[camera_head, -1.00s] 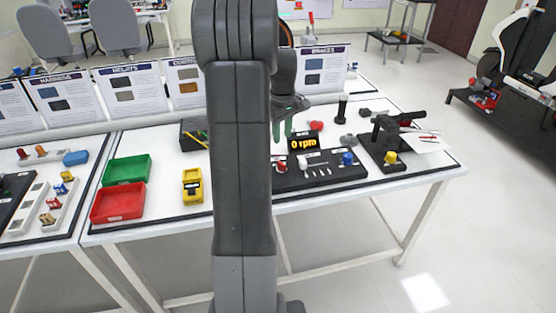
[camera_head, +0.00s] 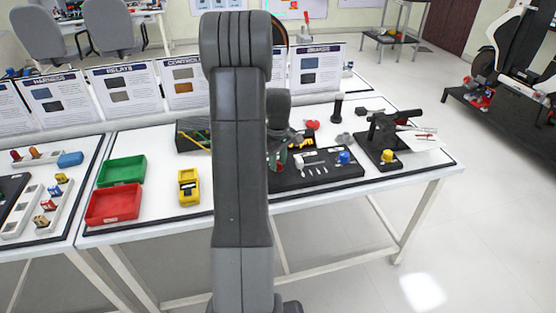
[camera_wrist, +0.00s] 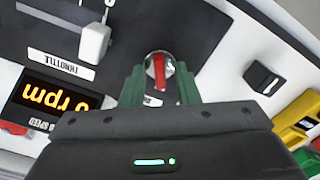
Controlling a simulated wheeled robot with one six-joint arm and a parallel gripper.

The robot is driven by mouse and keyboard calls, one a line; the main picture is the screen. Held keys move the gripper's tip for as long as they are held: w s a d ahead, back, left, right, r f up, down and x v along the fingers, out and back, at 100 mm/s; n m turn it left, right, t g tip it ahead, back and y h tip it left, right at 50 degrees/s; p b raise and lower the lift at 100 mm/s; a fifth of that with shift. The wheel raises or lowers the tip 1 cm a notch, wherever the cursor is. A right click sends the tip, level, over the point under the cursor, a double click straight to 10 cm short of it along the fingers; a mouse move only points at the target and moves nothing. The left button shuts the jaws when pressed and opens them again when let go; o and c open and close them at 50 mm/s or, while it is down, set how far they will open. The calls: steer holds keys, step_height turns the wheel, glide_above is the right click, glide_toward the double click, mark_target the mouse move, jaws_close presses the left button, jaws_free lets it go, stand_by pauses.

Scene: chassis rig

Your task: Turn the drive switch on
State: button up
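In the wrist view a red switch lever (camera_wrist: 159,70) stands in a round silver mount on the dark control panel (camera_wrist: 205,25). My gripper (camera_wrist: 160,84) is open, with one green finger on each side of the lever. Gaps show beside the lever; I cannot tell whether its base is touched. A small label below it is partly hidden. In the head view my gripper (camera_head: 276,160) is low at the left end of the panel (camera_head: 335,177), and my arm hides part of that area. The display (camera_wrist: 56,94) reads 0 rpm, upside down in the wrist view.
A white throttle lever (camera_wrist: 95,42) stands beside the switch. A blue knob (camera_head: 344,157) is at the panel's right. A black clamp-like fixture (camera_head: 384,135) stands farther right. A yellow meter (camera_head: 189,187), a red bin (camera_head: 113,205) and a green bin (camera_head: 121,170) lie left.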

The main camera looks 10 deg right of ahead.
jaws_close()
steer(key=shift+m, duration=0.4)
steer(key=m, duration=0.5)
steer(key=shift+p, duration=0.3)
steer(key=m, duration=0.6)
steer(key=shift+o, duration=0.9)
jaws_free()
